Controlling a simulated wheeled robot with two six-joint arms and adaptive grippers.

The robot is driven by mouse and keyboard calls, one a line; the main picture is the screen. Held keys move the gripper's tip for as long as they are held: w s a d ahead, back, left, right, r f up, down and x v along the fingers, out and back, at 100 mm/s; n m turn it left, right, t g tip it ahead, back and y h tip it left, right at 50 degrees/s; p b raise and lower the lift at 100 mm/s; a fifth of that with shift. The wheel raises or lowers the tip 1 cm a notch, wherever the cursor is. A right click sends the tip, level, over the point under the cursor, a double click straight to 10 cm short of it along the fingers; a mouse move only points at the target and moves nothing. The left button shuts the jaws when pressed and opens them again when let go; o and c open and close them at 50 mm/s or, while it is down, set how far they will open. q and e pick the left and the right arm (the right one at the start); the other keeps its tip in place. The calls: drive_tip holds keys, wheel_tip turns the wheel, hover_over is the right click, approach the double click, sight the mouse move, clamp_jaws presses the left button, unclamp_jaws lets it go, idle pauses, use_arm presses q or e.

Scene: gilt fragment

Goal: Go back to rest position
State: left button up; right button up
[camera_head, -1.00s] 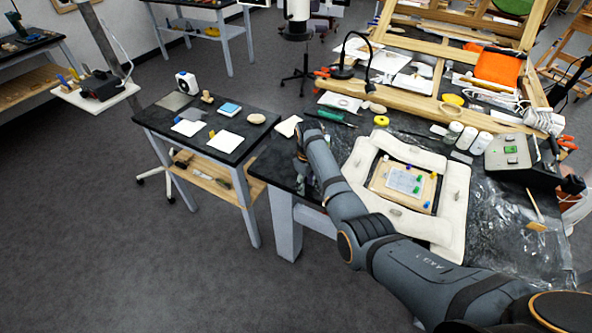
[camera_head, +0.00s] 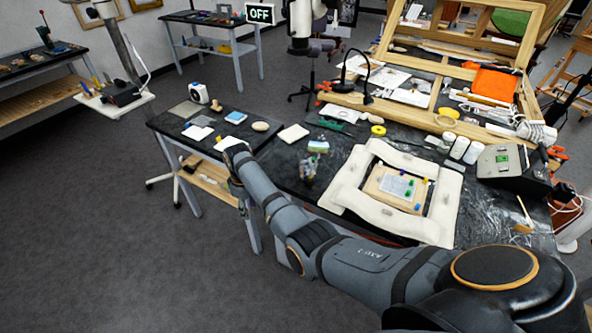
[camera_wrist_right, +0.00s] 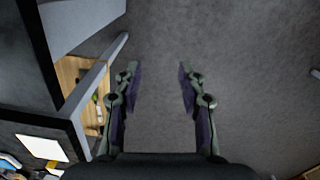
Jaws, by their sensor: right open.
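My right arm (camera_head: 365,262) reaches from the lower right across the front of the main table to the left. Its far end is by the small side table (camera_head: 215,150). The right gripper shows in the right wrist view (camera_wrist_right: 158,70), with its two fingers wide apart and nothing between them. Bare grey floor lies behind the fingers. In the head view its fingers cannot be made out. The left gripper is not in view.
The side table, with a wooden lower shelf (camera_wrist_right: 75,75), is close left of the right gripper in the wrist view. The main table holds a white padded frame (camera_head: 345,190) around a wooden board (camera_head: 378,185). Open floor (camera_head: 90,230) lies to the left.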

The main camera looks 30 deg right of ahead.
drive_tip(key=shift+a, duration=0.25)
idle(0.4)
drive_tip(key=shift+f, duration=0.1)
drive_tip(key=s+d+f+m, duration=0.1)
drive_tip(key=s+d+f, duration=0.1)
drive_tip(key=s+f, duration=0.65)
drive_tip(key=s+d+f+m, duration=0.2)
drive_tip(key=s+f, duration=0.3)
drive_tip(key=f, duration=0.6)
drive_tip(key=s+d+f+m, duration=0.1)
drive_tip(key=s+d+f, duration=0.1)
drive_tip(key=s+f, duration=0.65)
drive_tip(key=s+d+f+m, duration=0.1)
drive_tip(key=s+f, duration=0.3)
drive_tip(key=s, duration=0.5)
drive_tip(key=s+d+f+m, duration=0.1)
drive_tip(key=s+d+f, duration=0.2)
drive_tip(key=s, duration=0.7)
drive_tip(key=s+d+f+m+t, duration=0.1)
drive_tip(key=s+d+f, duration=0.1)
drive_tip(key=s+f, duration=0.3)
drive_tip(key=s, duration=0.4)
drive_tip(key=shift+s+d+h, duration=0.35)
drive_tip(key=shift+h, duration=0.05)
